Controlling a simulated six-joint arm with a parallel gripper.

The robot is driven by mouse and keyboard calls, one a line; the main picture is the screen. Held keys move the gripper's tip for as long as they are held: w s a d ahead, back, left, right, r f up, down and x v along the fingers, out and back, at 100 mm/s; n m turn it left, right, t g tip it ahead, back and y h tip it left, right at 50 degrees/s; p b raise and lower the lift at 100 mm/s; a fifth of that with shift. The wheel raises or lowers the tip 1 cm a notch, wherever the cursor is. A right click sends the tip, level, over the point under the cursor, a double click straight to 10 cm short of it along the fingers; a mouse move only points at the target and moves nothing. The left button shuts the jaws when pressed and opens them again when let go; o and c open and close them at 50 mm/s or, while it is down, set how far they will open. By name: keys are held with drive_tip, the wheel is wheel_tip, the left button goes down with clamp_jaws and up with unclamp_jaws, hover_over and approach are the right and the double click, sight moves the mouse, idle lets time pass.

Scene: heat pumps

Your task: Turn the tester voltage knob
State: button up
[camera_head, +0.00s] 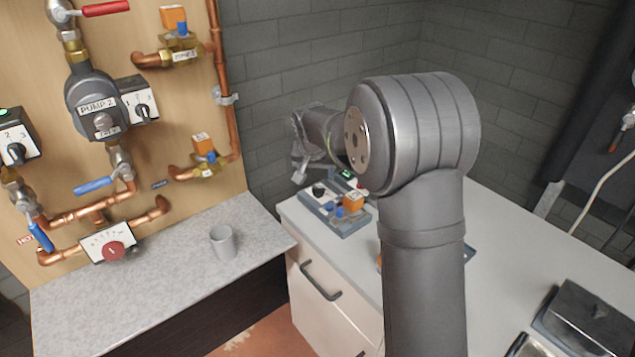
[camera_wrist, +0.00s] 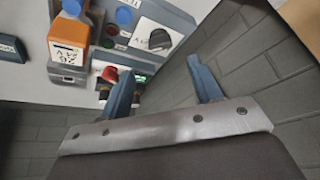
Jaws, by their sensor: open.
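The tester (camera_head: 335,222) is a blue-grey box on the white counter. Its black voltage knob (camera_head: 318,190) is at the left end, and in the wrist view the knob (camera_wrist: 157,40) sits on a white dial plate with a light pointer. My gripper (camera_head: 299,172) hangs close above the knob end of the tester in the head view. In the wrist view my gripper (camera_wrist: 160,82) has two blue fingers spread apart with nothing between them. The knob appears beyond the fingertips, nearer the left finger, and is not touched.
A wooden panel (camera_head: 180,110) with copper pipes, pumps and valves is at left. A grey mug (camera_head: 222,242) stands on the speckled worktop. Grey brick walls (camera_head: 300,45) rise behind.

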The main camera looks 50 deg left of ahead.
sight(318, 188)
drive_tip(key=v, duration=0.9)
drive_tip(key=x, duration=1.7)
drive_tip(key=shift+f, duration=0.25)
